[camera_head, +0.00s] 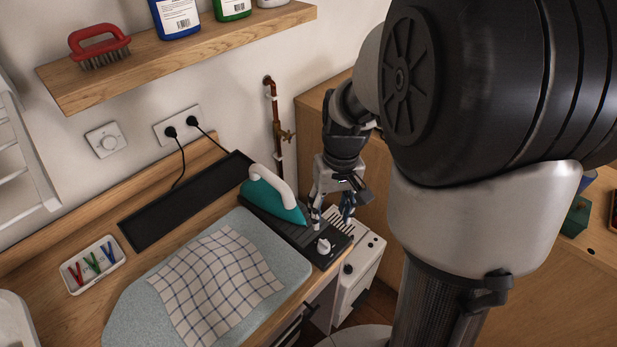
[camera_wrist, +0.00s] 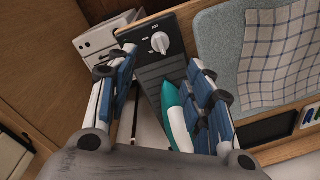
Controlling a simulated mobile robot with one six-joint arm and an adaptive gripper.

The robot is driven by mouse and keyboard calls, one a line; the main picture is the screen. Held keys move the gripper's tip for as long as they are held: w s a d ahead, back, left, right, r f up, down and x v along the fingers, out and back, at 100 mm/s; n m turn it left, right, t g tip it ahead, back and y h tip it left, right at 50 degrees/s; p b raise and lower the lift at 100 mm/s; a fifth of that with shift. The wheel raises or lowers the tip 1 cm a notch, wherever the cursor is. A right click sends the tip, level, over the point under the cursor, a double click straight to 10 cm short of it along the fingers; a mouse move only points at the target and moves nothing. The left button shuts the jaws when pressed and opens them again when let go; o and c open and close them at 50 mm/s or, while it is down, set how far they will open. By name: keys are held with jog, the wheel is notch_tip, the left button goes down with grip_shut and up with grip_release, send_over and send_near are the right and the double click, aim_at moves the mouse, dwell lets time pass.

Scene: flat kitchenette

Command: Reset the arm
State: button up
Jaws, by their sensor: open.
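My gripper (camera_head: 332,215) hangs open over the right end of the counter, above the black iron rest and its white knob (camera_head: 324,246). In the wrist view my gripper (camera_wrist: 165,85) has its two blue-padded fingers spread apart, with nothing held between them. The teal iron (camera_head: 272,200) with a white handle stands on the black rest (camera_head: 296,232), just left of my gripper. The iron also shows in the wrist view (camera_wrist: 172,100), partly hidden behind the right finger. My arm fills much of the right side of the head view.
A checked cloth (camera_head: 218,283) lies on the grey-blue ironing pad (camera_head: 127,300). A white tray (camera_head: 93,265) of coloured pegs sits at left. A wooden shelf (camera_head: 185,58) carries a red brush (camera_head: 99,45) and bottles. A copper pipe (camera_head: 274,120) runs down the wall beside a wooden cabinet.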

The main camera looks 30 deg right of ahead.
jog(key=s+a+r+n+t, duration=0.2)
jog(key=s+a+r+t, duration=0.2)
jog(key=s+a+r, duration=0.7)
jog(key=shift+s+a+r+n+h, duration=0.3)
jog(key=shift+s+r+h, duration=0.15)
jog(key=shift+s, duration=0.7)
